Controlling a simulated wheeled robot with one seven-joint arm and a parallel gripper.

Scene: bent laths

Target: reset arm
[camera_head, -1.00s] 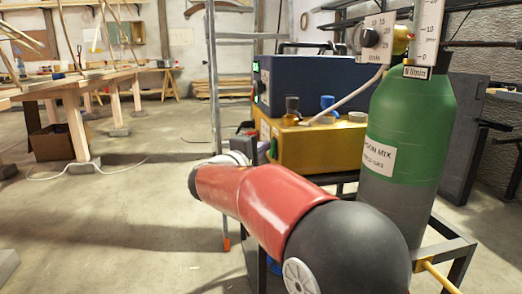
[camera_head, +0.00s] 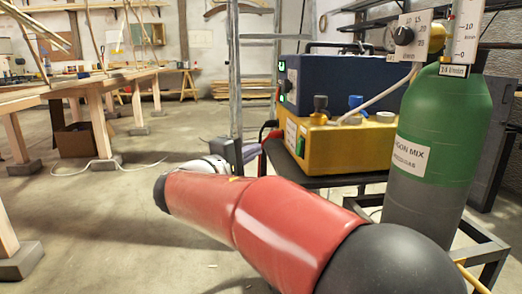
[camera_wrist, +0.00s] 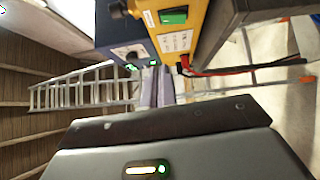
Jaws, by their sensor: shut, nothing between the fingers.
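My red arm (camera_head: 255,215) stretches across the lower middle of the head view, and its white and dark grey wrist end (camera_head: 212,165) lies beyond the red link. My gripper's fingers (camera_wrist: 155,75) show in the wrist view as two pale grey bars side by side, shut with nothing between them. They point toward the blue box (camera_wrist: 128,35) and the yellow welding unit (camera_wrist: 180,30).
A green gas cylinder (camera_head: 440,125) stands close on the right of my arm. The blue box (camera_head: 340,82) sits on the yellow unit (camera_head: 340,145) on a dark cart. A ladder (camera_head: 235,70) stands behind. A wooden workbench (camera_head: 95,90) is at left; open floor lies between.

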